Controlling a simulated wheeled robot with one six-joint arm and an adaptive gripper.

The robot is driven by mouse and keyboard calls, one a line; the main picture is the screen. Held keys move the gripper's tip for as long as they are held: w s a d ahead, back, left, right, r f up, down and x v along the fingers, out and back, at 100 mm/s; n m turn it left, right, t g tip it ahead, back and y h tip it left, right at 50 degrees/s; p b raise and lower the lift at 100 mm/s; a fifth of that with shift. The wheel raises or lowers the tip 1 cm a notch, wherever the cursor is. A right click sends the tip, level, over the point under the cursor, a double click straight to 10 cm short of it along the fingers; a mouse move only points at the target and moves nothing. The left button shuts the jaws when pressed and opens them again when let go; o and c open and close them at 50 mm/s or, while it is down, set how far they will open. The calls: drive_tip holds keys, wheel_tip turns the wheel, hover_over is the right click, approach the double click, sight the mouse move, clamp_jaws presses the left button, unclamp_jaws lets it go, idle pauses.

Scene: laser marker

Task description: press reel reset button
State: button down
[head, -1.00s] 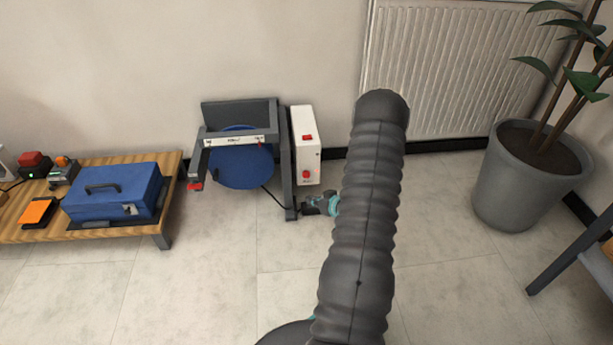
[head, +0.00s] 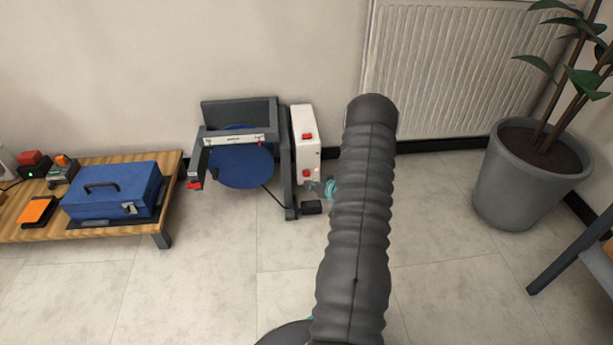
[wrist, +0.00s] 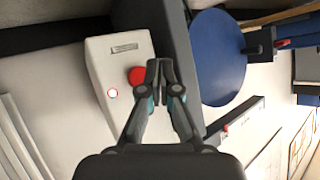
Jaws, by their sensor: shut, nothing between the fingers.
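The reel (head: 240,170) is a blue disc in a grey frame by the wall; its blue disc also shows in the wrist view (wrist: 218,60). A white control box (head: 304,155) is fixed to the frame's right side. In the head view it has an upper red control (head: 307,136) and a lower red button (head: 307,174). In the wrist view the box (wrist: 100,60) shows a round red button (wrist: 138,77) and a small white button with a red ring (wrist: 112,92). My gripper (wrist: 160,68) is shut and empty, its tips beside the round red button. I cannot tell whether they touch.
A low wooden table (head: 160,228) at left holds a blue toolbox (head: 115,192) and small devices. A small black block (head: 311,207) lies by the frame's foot. A radiator (head: 450,70) and a potted plant (head: 515,190) stand at right. The floor in front is clear.

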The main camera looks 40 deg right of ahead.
drive_tip(key=shift+w+d, duration=0.5)
drive_tip(key=shift+w, duration=0.4)
drive_tip(key=shift+w+d, duration=0.1)
idle(0.8)
drive_tip(key=shift+w+d, duration=0.1)
drive_tip(key=shift+w, duration=0.15)
drive_tip(key=shift+w+d, duration=0.25)
drive_tip(key=shift+w, duration=0.15)
idle(0.9)
idle(0.3)
drive_tip(key=shift+s+a, duration=0.45)
drive_tip(key=shift+s, duration=0.3)
drive_tip(key=shift+s, duration=0.1)
drive_tip(key=s+a, duration=0.1)
drive_tip(key=s, duration=0.1)
drive_tip(key=s+a, duration=0.1)
drive_tip(key=s, duration=0.1)
drive_tip(key=shift+a+p, duration=0.3)
drive_tip(key=shift+p, duration=0.05)
